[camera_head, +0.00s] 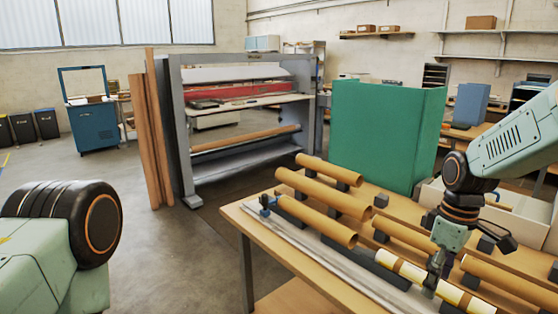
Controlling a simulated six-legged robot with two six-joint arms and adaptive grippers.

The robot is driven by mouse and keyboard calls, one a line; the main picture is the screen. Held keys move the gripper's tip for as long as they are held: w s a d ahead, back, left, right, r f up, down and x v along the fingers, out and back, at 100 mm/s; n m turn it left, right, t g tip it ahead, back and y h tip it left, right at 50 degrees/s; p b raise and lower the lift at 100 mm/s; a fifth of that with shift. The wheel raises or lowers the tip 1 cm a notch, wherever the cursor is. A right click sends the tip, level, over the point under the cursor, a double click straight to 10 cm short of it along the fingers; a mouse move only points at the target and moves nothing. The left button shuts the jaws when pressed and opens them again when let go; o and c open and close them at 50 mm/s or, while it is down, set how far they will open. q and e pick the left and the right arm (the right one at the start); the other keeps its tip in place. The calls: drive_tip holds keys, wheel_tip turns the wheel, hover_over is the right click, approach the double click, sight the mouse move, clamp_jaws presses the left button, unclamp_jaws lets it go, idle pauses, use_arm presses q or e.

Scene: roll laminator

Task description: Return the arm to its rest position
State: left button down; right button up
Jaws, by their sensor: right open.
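My right gripper (440,274) reaches down from the right over the wooden table (240,220). My right arm, pale green with black joints, comes in from the right edge. Part of my left arm shows at the lower left, with its gripper out of the picture.
Several brown tubes (322,194) lie on dark supports on the table. A green panel (385,135) stands behind it. The floor at centre left is clear.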

drive_tip(key=s+a+f+m, duration=0.2)
drive_tip(key=s+a+f, duration=0.2)
drive_tip(key=s+f, duration=0.45)
drive_tip(key=s+a+f+m, duration=0.25)
drive_tip(key=s+f, duration=0.35)
drive_tip(key=f, duration=0.6)
drive_tip(key=s+a+f+m, duration=0.1)
drive_tip(key=s+f+m, duration=0.1)
drive_tip(key=s, duration=0.7)
drive_tip(key=s+a+f+m, duration=0.1)
drive_tip(key=s+f+m, duration=0.15)
drive_tip(key=s, duration=0.75)
use_arm(q)
wheel_tip(320, 180, down, 16)
drive_tip(key=b, duration=1.6)
use_arm(e)
wheel_tip(320, 180, down, 16)
drive_tip(key=shift+w+n+h, duration=0.15)
drive_tip(key=shift+n+h, duration=0.15)
use_arm(q)
drive_tip(key=shift+w, duration=0.1)
use_arm(e)
drive_tip(key=shift+f, duration=0.1)
